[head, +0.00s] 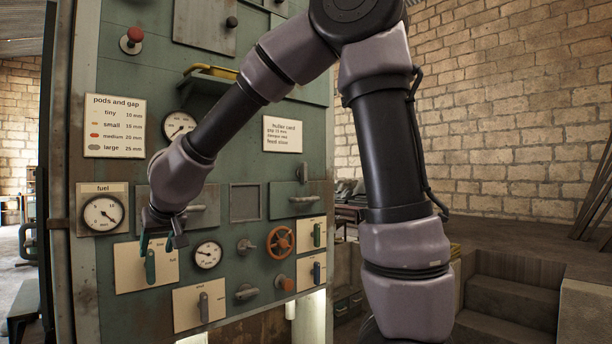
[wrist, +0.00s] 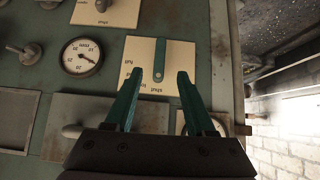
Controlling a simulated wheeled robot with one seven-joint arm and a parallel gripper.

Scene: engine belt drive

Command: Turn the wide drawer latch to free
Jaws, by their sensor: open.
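A cream plate (head: 129,275) carries a green lever (head: 150,267), which hangs straight down in the head view. The plate (wrist: 138,50) and lever (wrist: 160,54) also show in the wrist view, turned upside down. Small lettering on the plate is hard to read; I cannot confirm that this is the wide drawer latch. My gripper (head: 161,242) is open and empty just above the plate in the head view. In the wrist view my gripper's (wrist: 156,76) green fingertips lie either side of the lever's round pivot end, apart from the lever. Depth to the panel is unclear.
A drawer front with a grey handle (head: 196,208) is partly behind my wrist. The fuel gauge (head: 103,213), a smaller gauge (head: 208,254), a grey lever plate (head: 188,312) and an orange handwheel (head: 281,242) surround the plate. Knobs stick out nearby.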

